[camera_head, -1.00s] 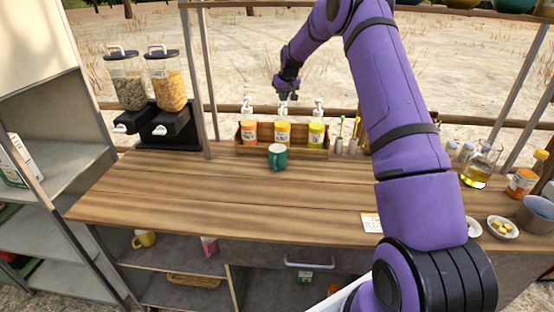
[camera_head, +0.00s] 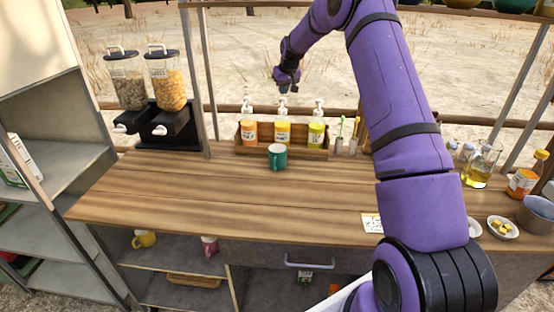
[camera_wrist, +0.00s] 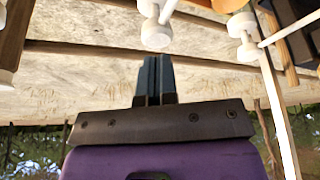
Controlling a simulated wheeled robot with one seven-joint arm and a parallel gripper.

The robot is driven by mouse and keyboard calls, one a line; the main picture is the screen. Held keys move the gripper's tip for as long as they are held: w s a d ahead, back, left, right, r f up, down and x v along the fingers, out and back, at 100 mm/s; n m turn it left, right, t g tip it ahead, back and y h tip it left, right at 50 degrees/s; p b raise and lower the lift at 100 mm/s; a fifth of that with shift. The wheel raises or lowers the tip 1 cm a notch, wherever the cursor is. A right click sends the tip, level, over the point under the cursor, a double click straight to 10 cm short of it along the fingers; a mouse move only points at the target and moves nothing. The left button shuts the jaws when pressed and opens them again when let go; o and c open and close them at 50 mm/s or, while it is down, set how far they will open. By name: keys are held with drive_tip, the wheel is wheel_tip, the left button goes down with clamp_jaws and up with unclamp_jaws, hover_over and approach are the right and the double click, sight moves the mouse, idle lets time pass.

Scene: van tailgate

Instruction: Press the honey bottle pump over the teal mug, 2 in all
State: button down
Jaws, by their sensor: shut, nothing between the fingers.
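Three pump bottles stand in a wooden rack (camera_head: 304,153) at the back of the counter: one with an orange label (camera_head: 249,131), a yellow one in the middle (camera_head: 282,132) and a yellow-green one (camera_head: 316,133) on the right. I cannot read which is honey. The teal mug (camera_head: 277,157) stands upright in front of the middle bottle. My gripper (camera_head: 287,88) is shut and empty, above the middle bottle's white pump head and apart from it. In the wrist view my shut fingers (camera_wrist: 154,62) point toward a white pump head (camera_wrist: 156,34).
Two cereal dispensers (camera_head: 148,100) stand at the back left. Small holders with brushes (camera_head: 345,145) are right of the rack. A glass jug (camera_head: 482,165) and small bowls (camera_head: 502,228) are at the right. The counter's middle (camera_head: 240,200) is clear.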

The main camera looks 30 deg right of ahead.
sight(283, 98)
drive_tip(key=shift+f, duration=0.15)
idle(0.4)
drive_tip(key=shift+f, duration=1.35)
drive_tip(key=shift+r, duration=1.5)
wheel_tip(283, 98, up, 6)
idle(0.7)
